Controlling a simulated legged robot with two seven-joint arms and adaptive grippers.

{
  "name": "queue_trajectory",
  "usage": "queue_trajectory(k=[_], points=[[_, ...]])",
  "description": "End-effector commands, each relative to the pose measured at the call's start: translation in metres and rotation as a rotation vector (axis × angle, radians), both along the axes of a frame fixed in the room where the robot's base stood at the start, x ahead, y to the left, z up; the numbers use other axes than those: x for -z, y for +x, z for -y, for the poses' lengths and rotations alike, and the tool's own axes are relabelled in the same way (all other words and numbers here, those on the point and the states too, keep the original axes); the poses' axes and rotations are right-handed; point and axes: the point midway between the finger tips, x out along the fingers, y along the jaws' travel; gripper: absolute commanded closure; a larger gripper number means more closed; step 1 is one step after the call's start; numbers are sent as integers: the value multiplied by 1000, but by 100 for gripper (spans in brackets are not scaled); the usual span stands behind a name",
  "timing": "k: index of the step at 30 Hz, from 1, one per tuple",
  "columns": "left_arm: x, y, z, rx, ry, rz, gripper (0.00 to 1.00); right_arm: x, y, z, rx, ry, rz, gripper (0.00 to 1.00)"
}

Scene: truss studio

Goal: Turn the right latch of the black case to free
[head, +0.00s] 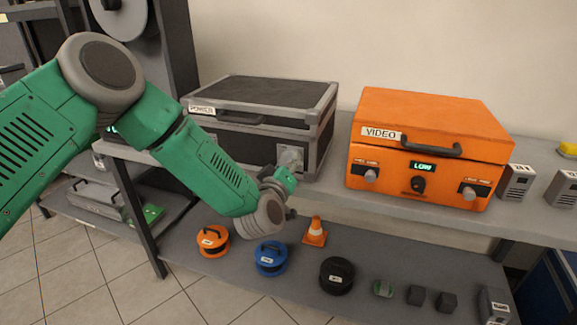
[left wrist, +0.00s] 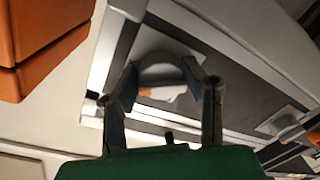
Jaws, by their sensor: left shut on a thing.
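The black case (head: 262,110), with grey metal edges and a "POWER" label, stands shut on the shelf in the head view. Its right latch (head: 291,157) is a grey plate at the front right, partly hidden by my gripper. My left gripper (head: 280,174) reaches it from the front and is shut on the latch. In the left wrist view the two fingers of my left gripper (left wrist: 161,76) sit on either side of the rounded latch (left wrist: 162,72). A second latch (left wrist: 283,122) shows farther right there. The angle of the held latch is hard to read. My right gripper is not in view.
An orange "VIDEO" case (head: 430,150) with knobs and a "LOW" display stands close to the right. The lower shelf holds orange, blue and black reels (head: 337,276) and a small traffic cone (head: 315,232). Grey blocks (head: 516,182) stand at far right.

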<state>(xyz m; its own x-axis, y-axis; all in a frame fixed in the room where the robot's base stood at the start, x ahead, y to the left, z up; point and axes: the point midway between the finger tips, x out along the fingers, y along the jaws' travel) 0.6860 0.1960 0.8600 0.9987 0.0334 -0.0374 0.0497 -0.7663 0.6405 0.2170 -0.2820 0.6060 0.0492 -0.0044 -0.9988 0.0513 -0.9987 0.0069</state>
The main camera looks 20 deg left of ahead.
Motion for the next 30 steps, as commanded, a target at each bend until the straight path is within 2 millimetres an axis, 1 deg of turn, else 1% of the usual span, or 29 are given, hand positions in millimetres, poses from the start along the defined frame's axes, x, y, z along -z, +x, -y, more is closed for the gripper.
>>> queue_trajectory(k=[11,21,30], points=[[2,0,-2,-5,-360,-16,90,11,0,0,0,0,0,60],[3,-1,-2,-6,-681,-27,90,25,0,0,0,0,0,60],[3,-1,-3,-6,-913,-36,90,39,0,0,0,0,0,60]])
